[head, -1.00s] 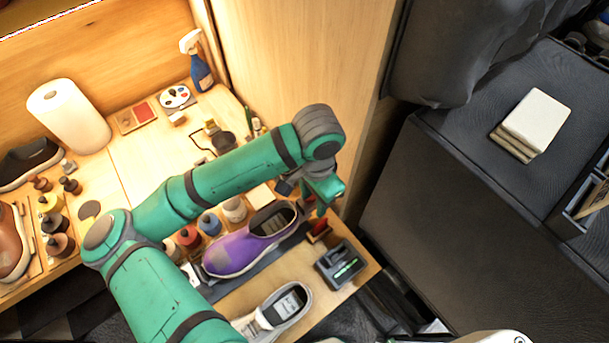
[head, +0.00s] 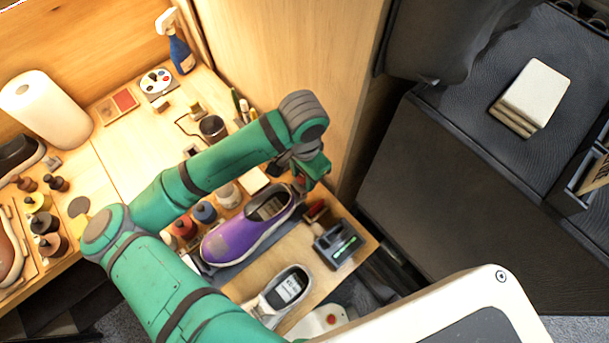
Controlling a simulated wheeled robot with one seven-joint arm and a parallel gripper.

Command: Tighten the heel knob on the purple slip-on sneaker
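The purple slip-on sneaker (head: 232,240) sits on the bench's right end, toe to the lower left, heel to the upper right. It has a white sole and a dark insole with a pale label. My gripper (head: 303,186) is at the heel end of this sneaker, below my green arm's wrist. The fingers are small and partly hidden by the wrist, so I cannot tell whether they are open or shut, or touching anything. The heel knob cannot be made out; it is hidden or too small.
A grey-white sneaker (head: 281,290) lies in front of the purple one. A dark device with a green light (head: 337,244) stands right of the heel, near a red-ended brush (head: 315,210). Several small jars (head: 205,212) stand behind the purple sneaker. A wooden panel (head: 300,60) rises behind.

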